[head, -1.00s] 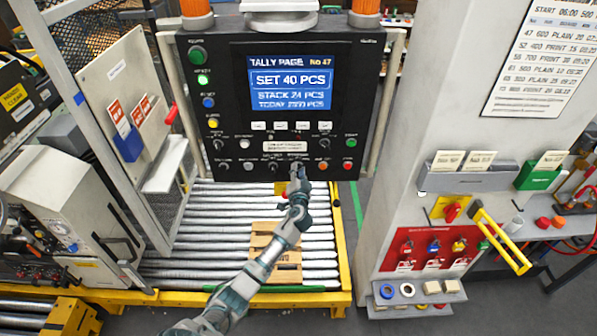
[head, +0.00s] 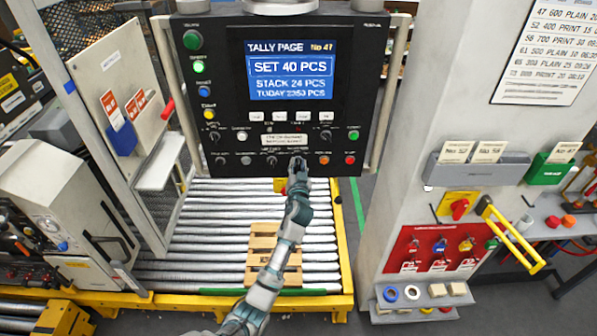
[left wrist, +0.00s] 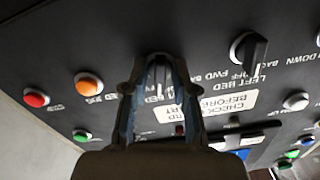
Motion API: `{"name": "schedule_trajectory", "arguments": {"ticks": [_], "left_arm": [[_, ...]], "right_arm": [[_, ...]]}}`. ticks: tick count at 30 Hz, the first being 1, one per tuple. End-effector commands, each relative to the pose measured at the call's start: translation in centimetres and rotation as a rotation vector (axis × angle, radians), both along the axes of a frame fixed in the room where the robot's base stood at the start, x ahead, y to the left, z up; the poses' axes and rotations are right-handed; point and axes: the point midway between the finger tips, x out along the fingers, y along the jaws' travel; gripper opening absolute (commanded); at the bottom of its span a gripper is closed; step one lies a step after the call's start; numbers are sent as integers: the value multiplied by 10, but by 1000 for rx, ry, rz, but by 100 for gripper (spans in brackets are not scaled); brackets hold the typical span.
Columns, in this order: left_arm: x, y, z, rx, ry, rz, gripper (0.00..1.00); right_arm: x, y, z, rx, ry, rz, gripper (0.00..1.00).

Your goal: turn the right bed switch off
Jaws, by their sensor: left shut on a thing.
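The black control panel (head: 222,100) hangs above the roller bed. My left gripper (head: 298,166) is at the bottom row of its controls, in the middle. In the left wrist view, my left gripper (left wrist: 160,66) is shut on the right bed switch (left wrist: 158,82), a dark knob between the fingertips. The fingers hide much of the knob and its label, so I cannot tell its setting. The left bed switch (left wrist: 249,48), a black knob with a pale pointer line, stands apart beside it. My right gripper is not in view.
An orange button (left wrist: 89,85) and a red button (left wrist: 36,97) sit close to the held switch in the left wrist view. Wooden slats (head: 262,243) lie on the rollers (head: 205,245) below. A grey cabinet (head: 395,190) stands to the right.

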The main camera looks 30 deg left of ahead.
Motion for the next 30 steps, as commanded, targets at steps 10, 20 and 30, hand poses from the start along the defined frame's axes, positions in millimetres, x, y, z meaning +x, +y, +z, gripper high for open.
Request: {"name": "schedule_trajectory", "arguments": {"ticks": [10, 20, 30], "left_arm": [[0, -1, -6, -192, -107, 0, 0], [0, -1, -4, -258, -149, 0, 0], [0, 0, -4, -262, -150, 0, 0]], "right_arm": [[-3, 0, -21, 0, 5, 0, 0], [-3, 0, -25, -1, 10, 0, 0], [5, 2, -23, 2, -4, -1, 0]]}}
